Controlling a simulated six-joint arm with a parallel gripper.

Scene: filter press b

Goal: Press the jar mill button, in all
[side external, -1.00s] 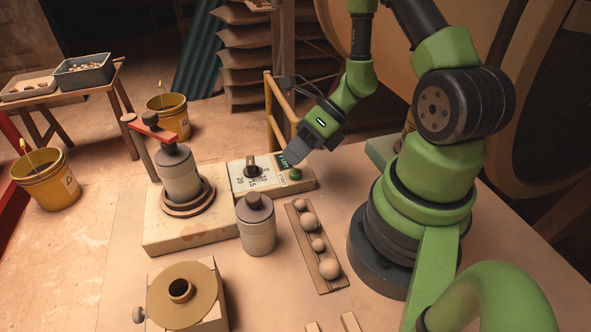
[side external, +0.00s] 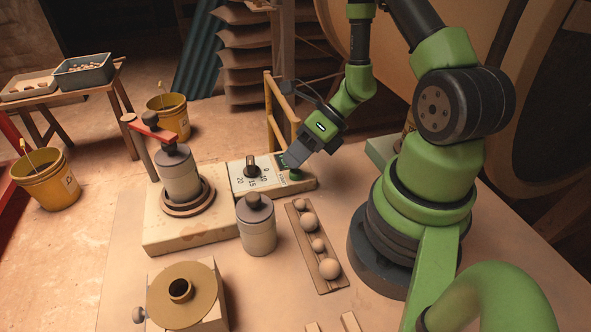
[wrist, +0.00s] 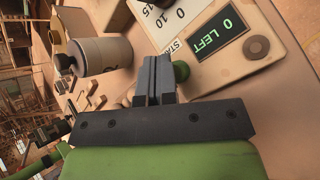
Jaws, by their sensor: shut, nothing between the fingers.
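The jar mill's control panel (side external: 240,178) is a pale box with a black dial (side external: 252,166) and a green button (side external: 296,175). Its lit display (wrist: 219,34) reads "0 LEFT" in the wrist view. My gripper (side external: 290,163) is shut and empty, its fingertips low over the panel by the button. In the wrist view the green button (wrist: 181,71) shows just right of the shut fingertips (wrist: 155,62), partly hidden behind them. I cannot tell whether they touch it. A grey jar (side external: 178,175) stands in the mill under a red clamp (side external: 160,133).
A second grey jar (side external: 257,226) stands in front of the panel, beside a wooden rack (side external: 326,279) with several balls. A box with a round brown top (side external: 190,305) is at the front. The panel also has a round brown knob (wrist: 256,46).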

